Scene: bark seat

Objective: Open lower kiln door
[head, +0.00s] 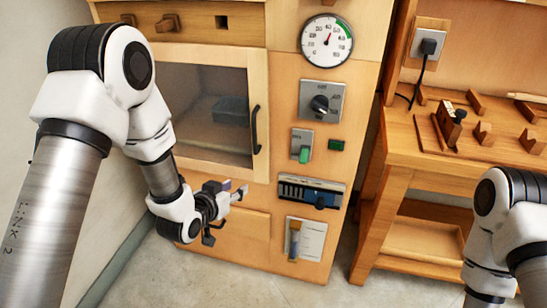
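The wooden kiln cabinet (285,65) fills the middle of the head view. Its glass-fronted door (205,102) looks closed and has a black vertical handle (256,130) on its right edge. Below it is a plain wooden panel (242,240), partly hidden by my gripper. I cannot tell whether this panel is a separate door. My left gripper (226,214) is in front of the panel, below and left of the black handle. Its fingers are spread and nothing shows between them. My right arm is at the lower right, with its gripper out of view.
Right of the glass door are a dial gauge (326,41), a black knob (320,103), a green switch (304,154) and a blue-and-black panel (310,192). A wooden workbench (400,150) with small wooden pieces stands at the right. Floor (270,291) in front is clear.

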